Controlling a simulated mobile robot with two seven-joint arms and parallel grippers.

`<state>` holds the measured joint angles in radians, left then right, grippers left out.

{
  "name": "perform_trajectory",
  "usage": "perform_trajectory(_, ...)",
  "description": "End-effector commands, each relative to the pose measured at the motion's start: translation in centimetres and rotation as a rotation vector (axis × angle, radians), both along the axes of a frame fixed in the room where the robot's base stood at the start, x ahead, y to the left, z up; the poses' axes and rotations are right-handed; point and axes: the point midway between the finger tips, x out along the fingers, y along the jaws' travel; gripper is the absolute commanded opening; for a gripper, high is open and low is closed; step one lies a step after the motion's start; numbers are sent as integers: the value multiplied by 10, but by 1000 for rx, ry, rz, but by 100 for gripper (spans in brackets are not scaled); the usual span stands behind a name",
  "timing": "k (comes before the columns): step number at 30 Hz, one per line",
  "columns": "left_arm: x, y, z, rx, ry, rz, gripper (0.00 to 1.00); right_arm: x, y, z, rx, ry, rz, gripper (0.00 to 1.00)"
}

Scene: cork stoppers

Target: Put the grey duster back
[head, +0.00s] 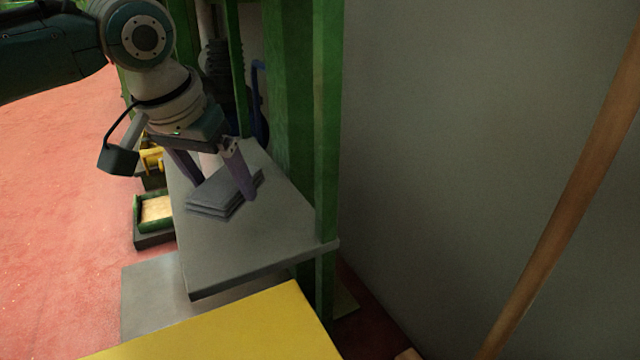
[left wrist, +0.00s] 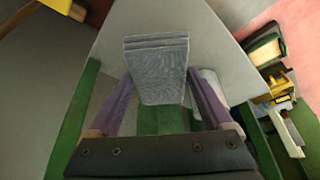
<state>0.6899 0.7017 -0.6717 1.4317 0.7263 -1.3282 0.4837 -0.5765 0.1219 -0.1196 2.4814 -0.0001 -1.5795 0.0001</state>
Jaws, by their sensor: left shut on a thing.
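The grey duster (head: 213,198) is a folded stack of cloth, at the grey shelf board (head: 260,245) in the head view. My left gripper (head: 224,188) reaches down from above with its two purple fingers on either side of the duster and is shut on it. In the left wrist view the duster (left wrist: 157,72) sits between the fingertips (left wrist: 160,80), its layered edge facing away from the wrist. I cannot tell whether its underside touches the board. My right gripper is not in view.
A white round object (head: 210,160) stands just behind the duster. Green posts (head: 327,130) frame the board's right side. A yellow surface (head: 230,330) lies in front. A green tray (head: 155,210) is at left. The board's front part is clear.

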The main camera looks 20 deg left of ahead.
Motion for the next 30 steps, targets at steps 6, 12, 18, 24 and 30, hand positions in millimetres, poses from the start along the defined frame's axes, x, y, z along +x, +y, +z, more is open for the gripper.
perform_trajectory(6, 0, 0, -40, 0, 1, 0, 32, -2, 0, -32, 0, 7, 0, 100)
perform_trajectory(12, 0, 0, -69, 0, 1, 0, 32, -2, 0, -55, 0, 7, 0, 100)
perform_trajectory(18, 0, -1, -69, -1, 0, 0, 32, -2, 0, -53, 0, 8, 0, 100)
perform_trajectory(24, 0, -1, -72, -1, 1, 1, 32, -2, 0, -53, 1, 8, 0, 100)
perform_trajectory(30, 0, -1, -72, -1, 0, 0, 100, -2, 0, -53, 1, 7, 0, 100)
